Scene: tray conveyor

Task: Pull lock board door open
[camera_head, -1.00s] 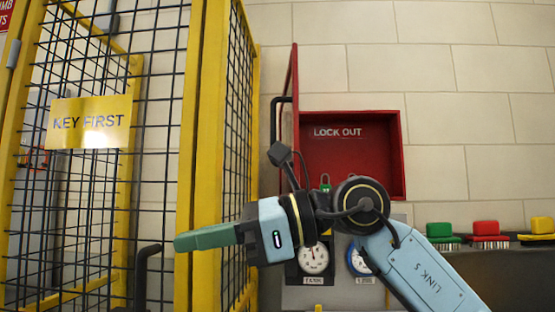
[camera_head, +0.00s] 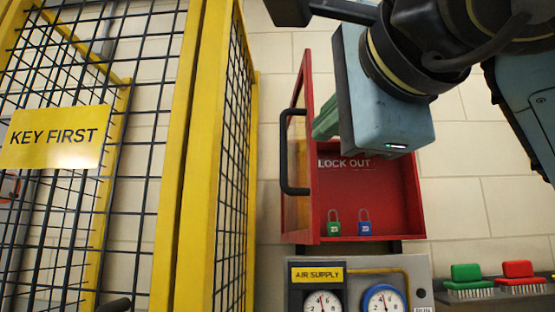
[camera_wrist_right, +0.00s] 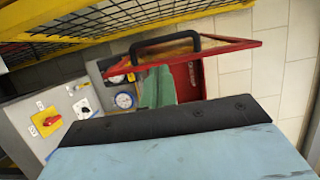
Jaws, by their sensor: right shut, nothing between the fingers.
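The red lock board (camera_head: 372,195) hangs on the wall with white "LOCK OUT" lettering. Its red-framed door (camera_head: 307,160) stands swung open at its left side, with a black handle (camera_head: 291,150) on the outer face. The door and handle also show in the wrist view (camera_wrist_right: 187,42). My right gripper (camera_head: 325,122) is shut and empty. Its green fingers are between the open door and the board, on the door's inner side; I cannot tell if they touch it. They also show in the wrist view (camera_wrist_right: 157,88). My left gripper is out of view.
A yellow mesh cage (camera_head: 205,150) with a "KEY FIRST" sign (camera_head: 55,137) stands left of the door. A green padlock (camera_head: 334,226) and a blue padlock (camera_head: 364,226) hang in the board. An air supply panel (camera_head: 415,275) is below; brushes (camera_head: 520,276) sit at right.

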